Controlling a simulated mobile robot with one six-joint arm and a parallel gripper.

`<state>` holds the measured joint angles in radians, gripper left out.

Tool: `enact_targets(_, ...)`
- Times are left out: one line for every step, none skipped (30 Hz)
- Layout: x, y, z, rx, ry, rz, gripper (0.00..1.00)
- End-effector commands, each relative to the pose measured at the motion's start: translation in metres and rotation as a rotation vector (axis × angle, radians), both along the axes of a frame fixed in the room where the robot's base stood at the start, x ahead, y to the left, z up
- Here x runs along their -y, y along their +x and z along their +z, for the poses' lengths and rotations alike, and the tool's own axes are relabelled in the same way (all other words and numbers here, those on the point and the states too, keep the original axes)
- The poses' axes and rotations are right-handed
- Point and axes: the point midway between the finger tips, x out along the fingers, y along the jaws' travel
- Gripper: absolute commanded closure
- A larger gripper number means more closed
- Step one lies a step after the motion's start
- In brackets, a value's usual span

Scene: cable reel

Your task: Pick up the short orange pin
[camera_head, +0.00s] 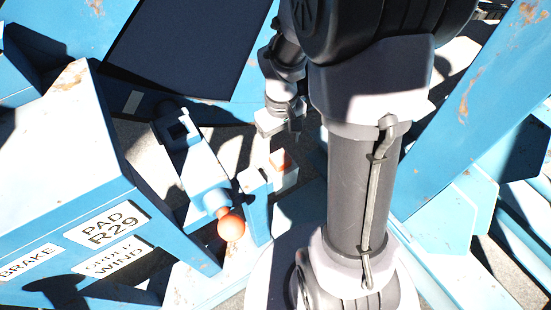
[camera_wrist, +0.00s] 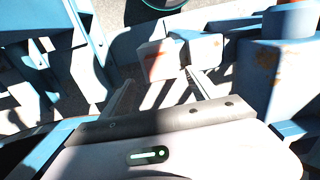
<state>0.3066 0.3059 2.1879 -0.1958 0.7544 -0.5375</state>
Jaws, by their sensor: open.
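A small orange piece (camera_head: 280,159) shows at the top of a pale block, just below my gripper (camera_head: 279,132) in the head view; I cannot tell whether it is the short orange pin. In the wrist view an orange-and-white block face (camera_wrist: 158,62) lies just beyond the fingertips of my gripper (camera_wrist: 160,86). The two fingers are apart and I see nothing held between them. A round orange knob (camera_head: 231,228) sits on a blue lever further left and nearer in the head view. No separate pin is clear in either view.
A blue housing (camera_head: 75,170) with PAD R29 and BRAKE labels stands at left. A blue upright (camera_head: 256,208) stands beside the orange knob. Worn blue beams (camera_head: 480,95) rise at right. Blue framework also crowds the wrist view (camera_wrist: 285,70). Hard shadows cover the grey ground.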

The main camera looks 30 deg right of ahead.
Motion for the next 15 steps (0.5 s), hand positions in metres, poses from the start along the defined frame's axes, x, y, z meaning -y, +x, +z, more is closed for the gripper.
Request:
enact_targets(0.0, 0.0, -0.015, -0.002, 0.0, 0.0, 0.29)
enact_targets(0.0, 0.0, -0.019, -0.002, 0.0, -0.001, 0.29)
enact_targets(0.0, 0.0, -0.023, 0.0, 0.0, 0.0, 0.29)
enact_targets(0.0, 0.0, -0.025, 0.0, 0.0, -0.001, 0.29)
enact_targets(0.0, 0.0, -0.027, 0.0, 0.0, -0.001, 0.29)
enact_targets(0.0, 0.0, -0.03, 0.0, 0.0, -0.001, 0.29)
enact_targets(0.0, 0.0, -0.033, 0.0, 0.0, -0.001, 0.29)
enact_targets(0.0, 0.0, -0.037, 0.0, 0.0, -0.001, 0.29)
enact_targets(0.0, 0.0, -0.044, 0.001, 0.0, -0.001, 0.29)
enact_targets(0.0, 0.0, -0.05, 0.0, 0.0, -0.001, 0.29)
enact_targets(0.0, 0.0, -0.057, 0.0, 0.0, -0.001, 0.29)
enact_targets(0.0, 0.0, -0.066, 0.0, 0.0, -0.001, 0.29)
enact_targets(0.0, 0.0, -0.072, -0.001, 0.0, -0.001, 0.29)
enact_targets(-0.001, -0.001, -0.077, -0.001, 0.001, -0.001, 0.29)
enact_targets(0.0, 0.0, -0.08, 0.0, 0.0, -0.001, 0.29)
